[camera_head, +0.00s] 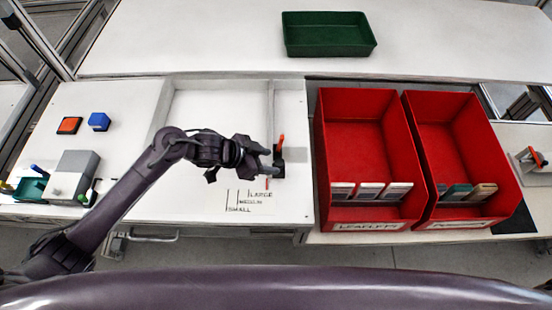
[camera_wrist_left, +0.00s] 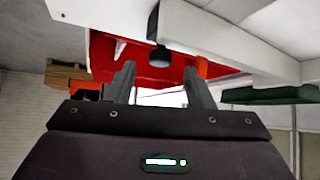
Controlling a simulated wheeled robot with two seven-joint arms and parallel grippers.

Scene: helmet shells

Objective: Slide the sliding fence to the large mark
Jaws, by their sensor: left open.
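The sliding fence (camera_head: 271,105) is a white upright bar on the white work surface. A black block (camera_head: 279,170) and an orange lever (camera_head: 281,141) are at its near end. A black round knob (camera_wrist_left: 158,52) shows in the left wrist view, by the white bar (camera_wrist_left: 215,40). The fence is right of these lines. My left gripper (camera_head: 267,158) is open at the fence's near end; its fingers (camera_wrist_left: 160,85) look empty. My right gripper is out of view.
Two red bins (camera_head: 362,100) (camera_head: 452,105) with booklets stand right of the fence. A green tray (camera_head: 328,50) lies on the back table. A grey box (camera_head: 72,172) and orange and blue buttons (camera_head: 69,125) (camera_head: 99,121) are at the left.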

